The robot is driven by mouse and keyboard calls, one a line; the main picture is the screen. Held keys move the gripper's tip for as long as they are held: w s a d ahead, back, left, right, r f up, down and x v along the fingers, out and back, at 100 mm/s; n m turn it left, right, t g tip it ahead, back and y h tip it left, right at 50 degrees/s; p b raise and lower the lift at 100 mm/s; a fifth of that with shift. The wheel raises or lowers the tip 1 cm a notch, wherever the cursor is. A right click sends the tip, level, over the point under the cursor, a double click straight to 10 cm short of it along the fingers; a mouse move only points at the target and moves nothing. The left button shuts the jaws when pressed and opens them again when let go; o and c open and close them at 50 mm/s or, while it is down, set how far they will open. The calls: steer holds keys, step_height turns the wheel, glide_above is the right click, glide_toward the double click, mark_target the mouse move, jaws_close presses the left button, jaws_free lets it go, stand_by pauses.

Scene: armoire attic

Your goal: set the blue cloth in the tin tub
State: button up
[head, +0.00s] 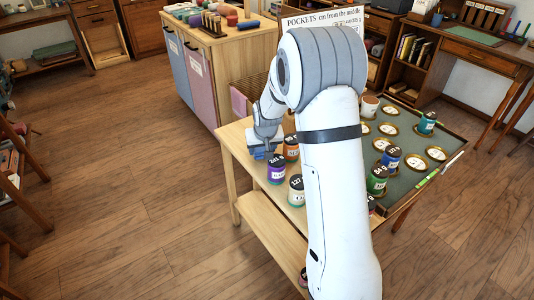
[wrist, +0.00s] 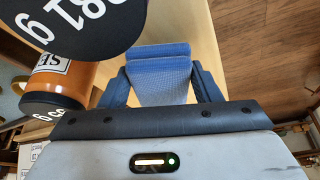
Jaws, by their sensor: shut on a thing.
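The blue cloth (wrist: 160,72) is folded and sits between the two fingers of my gripper (wrist: 161,88) in the wrist view. My gripper is shut on it, with a finger against each side. In the head view my gripper (head: 262,152) is low over the left edge of the light wooden table (head: 233,138), beside the purple jar. Whether the cloth touches the tabletop cannot be told. I cannot make out a tin tub in either view; my arm hides part of the table.
A dark board (head: 402,158) with round pockets and more jars lies to the right. Wooden floor (head: 130,180) is clear on the left.

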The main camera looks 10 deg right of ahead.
steer(key=shift+f, duration=0.95)
steer(key=shift+f, duration=0.15)
steer(key=o, duration=1)
